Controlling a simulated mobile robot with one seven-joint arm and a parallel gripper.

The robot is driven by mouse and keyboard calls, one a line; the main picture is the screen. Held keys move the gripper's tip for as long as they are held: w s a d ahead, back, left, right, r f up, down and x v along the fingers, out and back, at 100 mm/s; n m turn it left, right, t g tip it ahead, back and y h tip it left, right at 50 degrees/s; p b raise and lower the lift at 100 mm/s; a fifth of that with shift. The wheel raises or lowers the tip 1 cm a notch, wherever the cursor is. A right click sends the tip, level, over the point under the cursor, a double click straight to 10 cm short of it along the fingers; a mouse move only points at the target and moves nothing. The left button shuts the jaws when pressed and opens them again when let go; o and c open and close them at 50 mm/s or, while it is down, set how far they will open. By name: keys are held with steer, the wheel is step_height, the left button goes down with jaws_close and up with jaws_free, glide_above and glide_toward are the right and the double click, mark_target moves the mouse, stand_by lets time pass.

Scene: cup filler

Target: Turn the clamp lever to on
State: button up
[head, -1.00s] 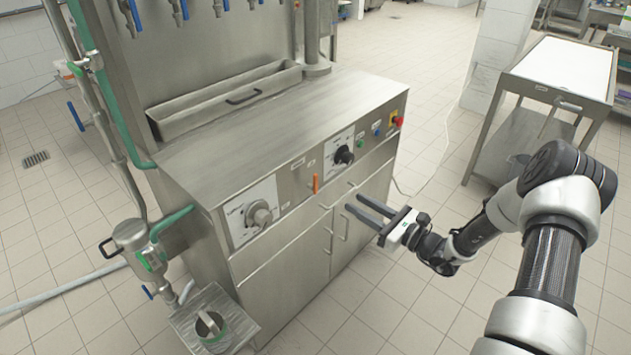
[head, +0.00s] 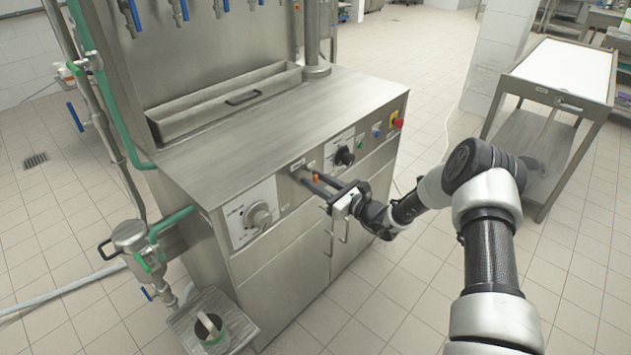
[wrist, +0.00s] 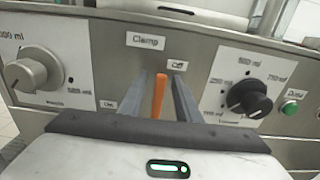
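The clamp lever (wrist: 158,96) is a thin orange handle on the machine's front panel, upright in the wrist view. A "Clamp" label (wrist: 146,41) is above it, an "On" label (wrist: 109,104) low to its left and an "Off" label (wrist: 204,65) up to its right. My gripper (wrist: 160,84) is open, with one dark finger on each side of the lever and a small gap showing on both sides.
A grey dial (wrist: 32,76) is left of the lever and a black dial (wrist: 249,97) right of it. A green button (wrist: 289,107) is farther right. Cabinet door handles (head: 345,226) stick out below the panel. A trolley (head: 560,75) stands at the right.

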steer(key=shift+c, duration=0.3)
jaws_close()
